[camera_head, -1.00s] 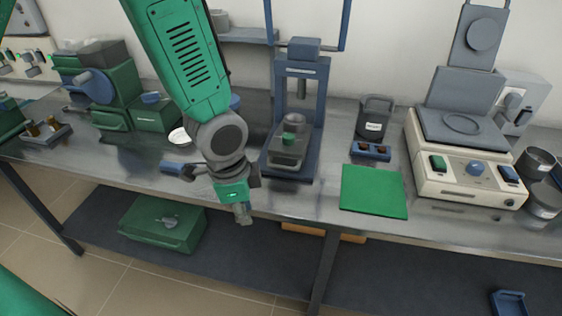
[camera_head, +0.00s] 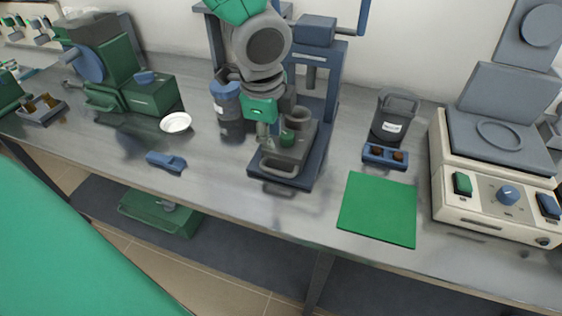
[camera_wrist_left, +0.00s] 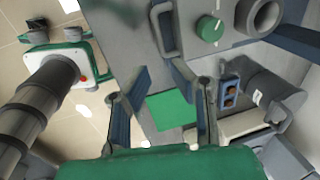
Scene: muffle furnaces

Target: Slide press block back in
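The press block (camera_head: 289,153) is a grey block with a green knob on top and a loop handle (camera_head: 277,170) at its front. It sits on the base of the blue press (camera_head: 319,140), under its ram. My left gripper (camera_head: 266,140) hangs over the front left of the block, close to the handle, and hides part of it. In the left wrist view, my left gripper (camera_wrist_left: 146,66) has its two fingers spread with nothing between them. The handle (camera_wrist_left: 164,28) lies just beyond the fingertips, and I see no contact. My right gripper is not in view.
A blue tool (camera_head: 166,161) and a white dish (camera_head: 175,122) lie left of the press. A green mat (camera_head: 377,209), a dark cup (camera_head: 394,115) and a cream heater unit (camera_head: 495,200) are on the right.

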